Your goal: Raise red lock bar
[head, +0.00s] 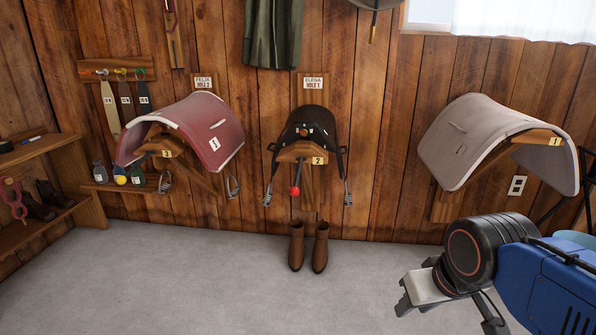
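The lock bar with a red end (295,190) hangs down below the front of the middle wooden saddle rack (300,153), which bears a yellow tag reading 2. A dark saddle (312,122) sits on that rack. My gripper (408,301) is at the lower right, in front of the wall and well apart from the bar. It points to the left and looks empty. Its fingers are small and partly hidden, so I cannot tell how far apart they are.
A red saddle pad (213,132) is on the left rack and a grey pad (480,140) on the right rack. Brown boots (297,245) stand on the floor under the middle rack. A shelf (40,150) is at the left. The grey floor (200,285) in front is clear.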

